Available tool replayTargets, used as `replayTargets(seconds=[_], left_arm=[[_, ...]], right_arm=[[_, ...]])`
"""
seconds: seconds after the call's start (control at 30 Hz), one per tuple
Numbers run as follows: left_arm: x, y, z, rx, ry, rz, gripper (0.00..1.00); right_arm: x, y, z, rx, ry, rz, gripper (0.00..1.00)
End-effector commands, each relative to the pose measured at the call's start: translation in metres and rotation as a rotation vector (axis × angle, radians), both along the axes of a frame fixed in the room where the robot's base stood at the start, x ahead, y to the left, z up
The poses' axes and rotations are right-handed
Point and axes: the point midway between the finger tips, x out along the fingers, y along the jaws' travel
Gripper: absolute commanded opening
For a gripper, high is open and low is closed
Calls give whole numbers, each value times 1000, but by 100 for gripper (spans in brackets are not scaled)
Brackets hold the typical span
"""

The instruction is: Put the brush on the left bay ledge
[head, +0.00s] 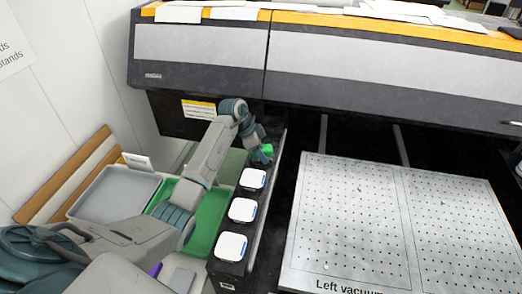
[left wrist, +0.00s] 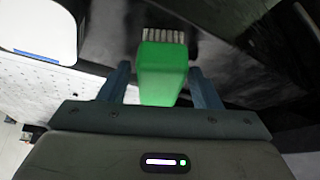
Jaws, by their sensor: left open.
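The brush has a green handle and pale bristles. It shows in the left wrist view (left wrist: 163,75) between the two fingers, with a visible gap on each side. In the head view the green of the brush (head: 268,149) shows at the far end of a dark narrow ledge (head: 266,208), which appears to be the left bay ledge. My left gripper (head: 263,154) is open around the brush there. Whether the brush rests on the ledge is hard to tell. My right gripper is not in view.
Three white square-topped bottles (head: 230,246) stand in a row along the ledge, nearer than the brush. A perforated white plate (head: 345,205) lies to the right. A green tray (head: 207,222) and a grey tray (head: 115,192) are left. The printer's front (head: 200,50) rises behind.

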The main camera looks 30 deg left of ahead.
Motion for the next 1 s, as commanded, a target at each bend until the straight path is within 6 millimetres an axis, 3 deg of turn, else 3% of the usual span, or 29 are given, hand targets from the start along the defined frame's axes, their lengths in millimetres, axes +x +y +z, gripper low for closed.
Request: replayTargets(seconds=[0.27,0.7,1.0], left_arm=[[-3,5,13,1,-3,0,58],[-26,36,92,3,-4,0,58],[-31,42,111,0,0,0,58]], right_arm=[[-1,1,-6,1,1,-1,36],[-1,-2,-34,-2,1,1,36],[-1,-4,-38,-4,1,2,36]])
